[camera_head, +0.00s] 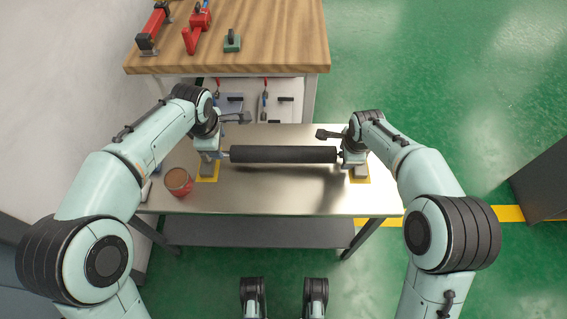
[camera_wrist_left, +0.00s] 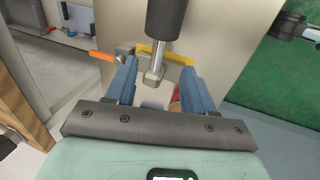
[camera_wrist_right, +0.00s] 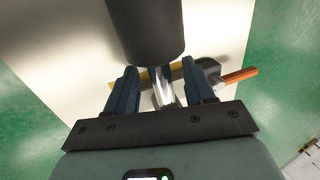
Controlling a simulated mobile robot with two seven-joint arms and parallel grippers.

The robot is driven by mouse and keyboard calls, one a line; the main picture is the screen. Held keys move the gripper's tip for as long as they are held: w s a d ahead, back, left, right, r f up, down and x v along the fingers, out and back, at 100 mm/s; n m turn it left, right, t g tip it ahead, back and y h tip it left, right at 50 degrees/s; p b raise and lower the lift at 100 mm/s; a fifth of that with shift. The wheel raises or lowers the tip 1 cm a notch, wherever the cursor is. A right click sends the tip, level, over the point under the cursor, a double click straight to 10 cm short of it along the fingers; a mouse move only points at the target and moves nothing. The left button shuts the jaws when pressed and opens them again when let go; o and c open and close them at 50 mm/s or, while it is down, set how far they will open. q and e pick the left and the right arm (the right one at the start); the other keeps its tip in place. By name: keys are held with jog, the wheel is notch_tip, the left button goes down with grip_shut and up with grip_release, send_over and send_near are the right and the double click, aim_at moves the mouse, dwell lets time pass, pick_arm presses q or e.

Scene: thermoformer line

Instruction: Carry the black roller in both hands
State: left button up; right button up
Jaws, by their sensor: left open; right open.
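The black roller (camera_head: 284,154) lies level across the metal table, its two metal shaft ends near low stands on yellow marks. My left gripper (camera_head: 222,155) is at its left end. In the left wrist view the roller (camera_wrist_left: 165,20) points down from the top, and its shaft reaches between the open blue fingers (camera_wrist_left: 160,84). My right gripper (camera_head: 342,157) is at the right end. In the right wrist view the roller (camera_wrist_right: 146,30) has its bright shaft between the open fingers (camera_wrist_right: 162,84). Neither gripper is closed on the shaft.
The metal table (camera_head: 270,195) has clear space in front of the roller. A reddish can (camera_head: 178,181) stands at its left. Behind is a wooden bench (camera_head: 265,45) with red tools (camera_head: 197,28) and a green block (camera_head: 232,41). A dark cabinet (camera_head: 545,185) stands at the right.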

jog(key=shift+r, duration=0.1)
jog(key=shift+s+r, duration=0.1)
jog(key=shift+r, duration=0.2)
pick_arm(q)
jog(key=v, duration=0.3)
pick_arm(e)
jog(key=v, duration=1.1)
jog(key=shift+r, duration=0.15)
